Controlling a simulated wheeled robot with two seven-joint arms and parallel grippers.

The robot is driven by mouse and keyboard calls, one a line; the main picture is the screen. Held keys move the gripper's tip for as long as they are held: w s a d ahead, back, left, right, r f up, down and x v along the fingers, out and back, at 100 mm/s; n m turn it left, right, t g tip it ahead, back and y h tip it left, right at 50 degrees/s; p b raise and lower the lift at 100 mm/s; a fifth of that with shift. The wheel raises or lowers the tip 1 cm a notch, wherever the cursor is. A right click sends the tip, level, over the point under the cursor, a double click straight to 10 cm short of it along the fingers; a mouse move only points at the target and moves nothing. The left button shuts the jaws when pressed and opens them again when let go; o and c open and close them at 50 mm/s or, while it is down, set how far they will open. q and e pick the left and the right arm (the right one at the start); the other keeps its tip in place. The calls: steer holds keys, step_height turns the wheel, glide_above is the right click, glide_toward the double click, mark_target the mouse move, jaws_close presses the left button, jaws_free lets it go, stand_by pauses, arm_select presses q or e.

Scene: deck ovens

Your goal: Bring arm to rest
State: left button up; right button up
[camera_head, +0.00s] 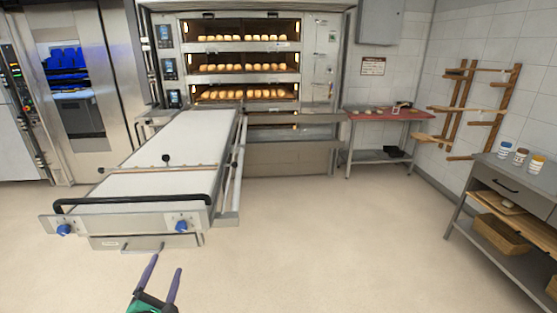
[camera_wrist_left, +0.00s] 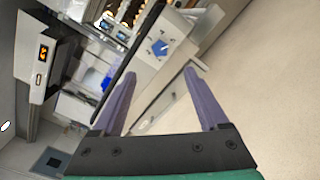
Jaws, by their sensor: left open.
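My left gripper (camera_head: 164,281) shows at the bottom of the head view, with two purple fingers spread apart and nothing between them. It is in front of the near end of the long loader table (camera_head: 150,185), below its black handle bar. In the left wrist view my left gripper (camera_wrist_left: 157,95) is also open and empty, with the loader's blue knob (camera_wrist_left: 160,47) and black bar (camera_wrist_left: 128,62) beyond it. My right gripper is in neither view.
The deck oven (camera_head: 245,62) stands at the back with lit decks of bread. A red-topped table (camera_head: 378,114) is right of it. A grey workbench (camera_head: 510,180) with jars stands at the right. Open floor (camera_head: 320,240) lies in the middle.

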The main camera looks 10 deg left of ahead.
arm_select(q)
steer(key=s+a+f+n+g+y, duration=0.3)
steer(key=s+a+f+n+g, duration=0.15)
steer(key=a+f+n, duration=0.6)
steer(key=s+f+n+g+h+b, duration=0.1)
steer(key=s+f+n+g, duration=0.4)
steer(key=f, duration=0.6)
steer(key=s+f+n+g+h+b, duration=0.1)
steer(key=s+f+n+g, duration=0.2)
steer(key=s+f+n, duration=0.55)
steer(key=s+d+f+n+g+h, duration=0.1)
steer(key=s+d+f+n+h, duration=0.1)
steer(key=s+d+f+n, duration=0.2)
steer(key=s+d+f+n+g+h, duration=0.1)
steer(key=s+d+f+n, duration=0.4)
steer(key=d+f, duration=0.5)
steer(key=s+d+f+n+g+h, duration=0.1)
steer(key=s+d+f+n+h, duration=0.2)
steer(key=d, duration=0.6)
step_height(320, 180, down, 5)
steer(key=s+n+b, duration=0.1)
steer(key=s+n, duration=0.1)
steer(key=n, duration=0.1)
steer(key=shift+d+r+n+h, duration=0.2)
steer(key=shift+d+n+h, duration=0.1)
steer(key=shift+h, duration=0.1)
steer(key=shift+a+g, duration=0.1)
steer(key=shift+g, duration=0.15)
